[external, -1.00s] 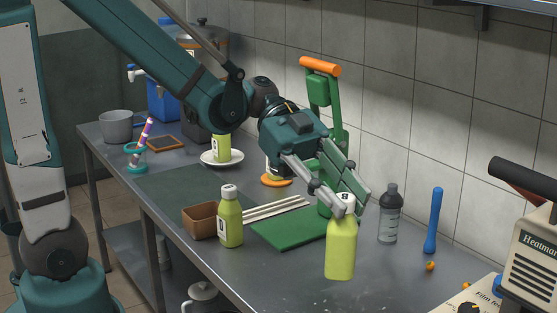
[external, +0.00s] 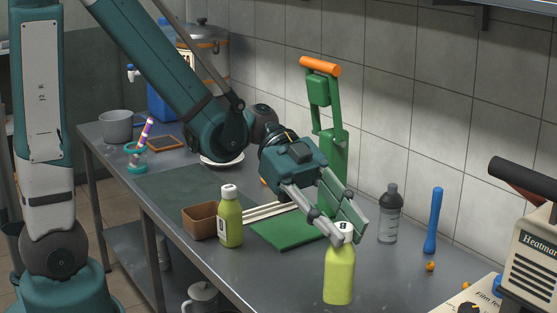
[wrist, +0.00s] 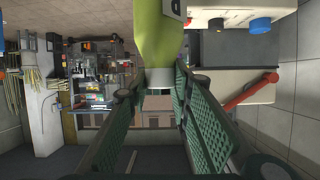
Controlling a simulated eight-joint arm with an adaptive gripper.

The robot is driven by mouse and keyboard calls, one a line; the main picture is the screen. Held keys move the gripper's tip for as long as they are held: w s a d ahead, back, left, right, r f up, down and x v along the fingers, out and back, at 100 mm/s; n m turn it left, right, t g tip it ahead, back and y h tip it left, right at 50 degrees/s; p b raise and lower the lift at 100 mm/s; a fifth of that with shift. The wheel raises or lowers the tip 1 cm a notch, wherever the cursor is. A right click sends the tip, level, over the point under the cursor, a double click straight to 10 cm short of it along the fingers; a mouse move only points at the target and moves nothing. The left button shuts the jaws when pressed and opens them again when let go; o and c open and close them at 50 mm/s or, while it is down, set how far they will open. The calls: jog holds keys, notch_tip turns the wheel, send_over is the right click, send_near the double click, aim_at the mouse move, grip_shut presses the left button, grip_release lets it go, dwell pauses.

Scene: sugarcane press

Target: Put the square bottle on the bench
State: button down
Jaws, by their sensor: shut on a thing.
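The yellow-green square bottle (external: 339,277) hangs upright from my gripper (external: 344,234) in the external view, over the front right part of the grey bench (external: 290,283). The fingers are shut on its white cap and neck. I cannot tell whether its base touches the bench. In the wrist view the bottle (wrist: 160,35) fills the top middle, its cap between the green padded fingers of my gripper (wrist: 158,88). Its base is outside that view.
Another green bottle (external: 230,222) stands by a brown box (external: 199,222). A green press (external: 325,95) stands behind my gripper. A grey bottle (external: 389,215), a blue tool (external: 433,222) and a Heatmar machine (external: 530,255) are to the right. Bare bench lies around the held bottle.

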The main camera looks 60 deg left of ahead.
aim_at(341, 255)
jog(key=shift+f+b, duration=0.95)
jog(key=shift+f, duration=1.95)
jog(key=shift+f+b, duration=0.75)
jog(key=shift+f, duration=1.5)
jog(key=c, duration=2.1)
grip_release()
jog(key=shift+o, duration=0.2)
jog(key=shift+r, duration=0.2)
jog(key=p+v, duration=0.2)
jog(key=v, duration=1)
jog(key=shift+p, duration=0.4)
